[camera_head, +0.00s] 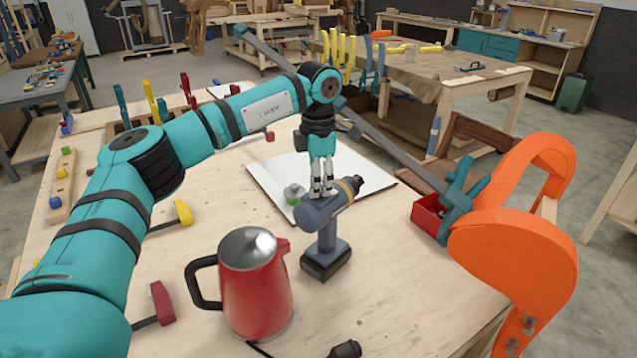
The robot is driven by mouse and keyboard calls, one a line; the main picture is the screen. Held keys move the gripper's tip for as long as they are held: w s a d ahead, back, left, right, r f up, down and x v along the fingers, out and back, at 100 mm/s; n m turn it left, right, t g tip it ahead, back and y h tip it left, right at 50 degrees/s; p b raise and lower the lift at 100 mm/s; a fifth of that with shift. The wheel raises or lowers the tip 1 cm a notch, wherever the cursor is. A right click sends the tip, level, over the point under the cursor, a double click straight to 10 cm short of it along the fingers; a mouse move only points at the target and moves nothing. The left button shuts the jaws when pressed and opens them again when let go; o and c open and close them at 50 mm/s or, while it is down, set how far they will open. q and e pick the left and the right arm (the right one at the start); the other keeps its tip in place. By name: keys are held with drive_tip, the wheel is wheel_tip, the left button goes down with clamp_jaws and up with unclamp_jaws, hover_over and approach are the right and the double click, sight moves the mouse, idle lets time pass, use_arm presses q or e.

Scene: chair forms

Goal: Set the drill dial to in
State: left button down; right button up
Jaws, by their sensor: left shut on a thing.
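The drill (327,236) stands upright on its battery base on the wooden workbench, dark blue-grey with a yellowish ring near its chuck, which points to the upper right. My left gripper (323,192) reaches down from above and is shut at the top of the drill body. The drill's dial is hidden or too small to make out, so I cannot tell its setting. My right gripper is not in view.
A red kettle (254,284) stands close in front of the drill at the left. An orange chair form (515,250) with a long clamp (390,146) and a red box (428,216) is at the right. Yellow-handled clamps (184,212) lie left.

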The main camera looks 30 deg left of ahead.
use_arm(q)
drive_tip(key=shift+r, duration=0.1)
drive_tip(key=c, duration=1.4)
unclamp_jaws()
drive_tip(key=shift+o, duration=0.2)
wheel_tip(320, 180, up, 12)
